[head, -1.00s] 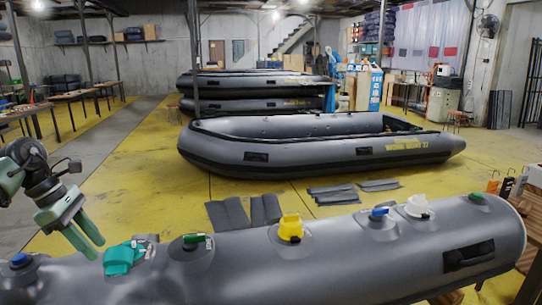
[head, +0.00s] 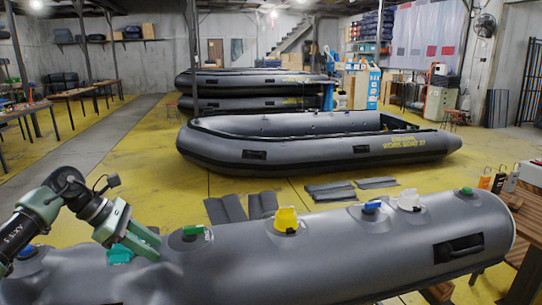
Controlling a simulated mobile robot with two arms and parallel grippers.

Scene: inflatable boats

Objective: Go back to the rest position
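My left gripper (head: 140,243) is above the near grey inflatable tube (head: 330,262), at its left part. Its two green fingers are apart, with nothing seen between them. A teal cap (head: 120,254) on the tube sits just behind and below the fingers, partly covered by them. Other fittings along the tube are a green one (head: 192,232), a yellow one (head: 286,220), a blue one (head: 372,207), a white one (head: 409,200) and a small green one (head: 466,191). A blue cap (head: 27,251) sits at the far left beside my arm. My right gripper is not in view.
A grey work boat (head: 310,150) lies on the yellow floor beyond the tube, with more boats (head: 255,88) stacked behind. Dark flat pads (head: 225,209) lie between. A wooden bench (head: 525,232) stands at the right. The aisle (head: 95,150) at left is clear.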

